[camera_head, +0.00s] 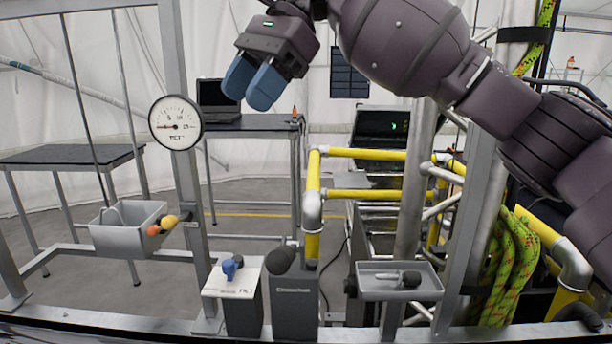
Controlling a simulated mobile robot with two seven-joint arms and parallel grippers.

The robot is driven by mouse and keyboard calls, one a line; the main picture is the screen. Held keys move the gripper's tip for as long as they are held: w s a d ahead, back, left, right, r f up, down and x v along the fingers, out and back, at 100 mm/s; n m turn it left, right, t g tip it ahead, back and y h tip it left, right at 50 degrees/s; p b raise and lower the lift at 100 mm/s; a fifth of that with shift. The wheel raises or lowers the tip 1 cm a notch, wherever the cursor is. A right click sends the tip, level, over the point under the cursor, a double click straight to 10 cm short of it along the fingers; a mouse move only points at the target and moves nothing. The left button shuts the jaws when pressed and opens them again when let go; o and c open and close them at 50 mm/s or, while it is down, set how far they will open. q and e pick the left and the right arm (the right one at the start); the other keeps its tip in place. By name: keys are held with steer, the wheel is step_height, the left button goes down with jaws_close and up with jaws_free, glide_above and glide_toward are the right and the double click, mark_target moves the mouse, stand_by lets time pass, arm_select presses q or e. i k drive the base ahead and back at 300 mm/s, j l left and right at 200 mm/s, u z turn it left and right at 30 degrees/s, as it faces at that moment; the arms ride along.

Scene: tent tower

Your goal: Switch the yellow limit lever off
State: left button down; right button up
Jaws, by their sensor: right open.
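A yellow rounded knob (169,222) shows at the right end of a grey tray-like box (120,238) on the left; it is the only small yellow lever-like part I see. An orange knob (153,230) sits just left of it. Whether the yellow part is on or off I cannot tell. My right gripper (252,88), with two blue fingers, is open and empty at the upper middle, well above and to the right of the yellow knob, and touches nothing. My left gripper is not in view.
A white box with a blue lever (231,267) and a grey box with a black knob (281,260) stand at the front middle. A round gauge (175,122) hangs on a metal post. A grey tray (378,294) holds a black-handled item. Yellow rails (367,153) stand behind.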

mark_target(170, 222)
steer(key=k, duration=1)
